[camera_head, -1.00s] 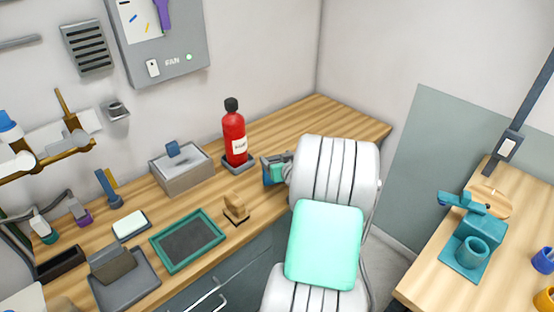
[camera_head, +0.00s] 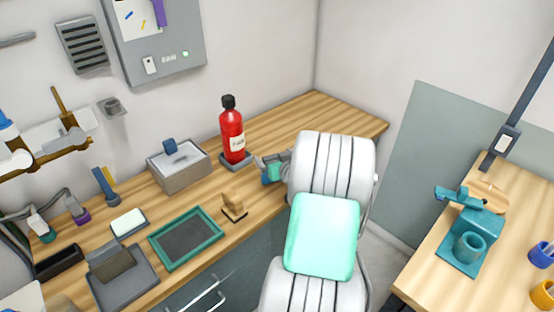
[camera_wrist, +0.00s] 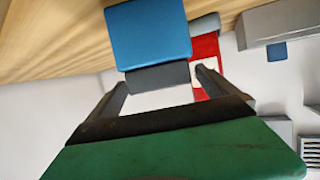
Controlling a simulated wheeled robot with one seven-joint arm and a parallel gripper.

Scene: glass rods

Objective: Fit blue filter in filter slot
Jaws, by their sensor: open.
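The blue filter (camera_wrist: 150,32) shows large in the wrist view as a flat blue square with a dark grey grip (camera_wrist: 157,77) along one edge. My gripper (camera_wrist: 163,82) is open, one finger on each side of this grip. I cannot tell whether the fingers touch it. In the head view my gripper (camera_head: 268,168) is small and partly hidden by my white arm, just right of the red bottle. I cannot tell which fixture is the filter slot.
The red bottle (camera_head: 232,135) stands on a small grey base close by. A grey box (camera_head: 180,168) with a blue tab, a wooden piece (camera_head: 234,207) and a green-framed tray (camera_head: 186,240) sit on the left counter. The counter's back right (camera_head: 315,115) is clear.

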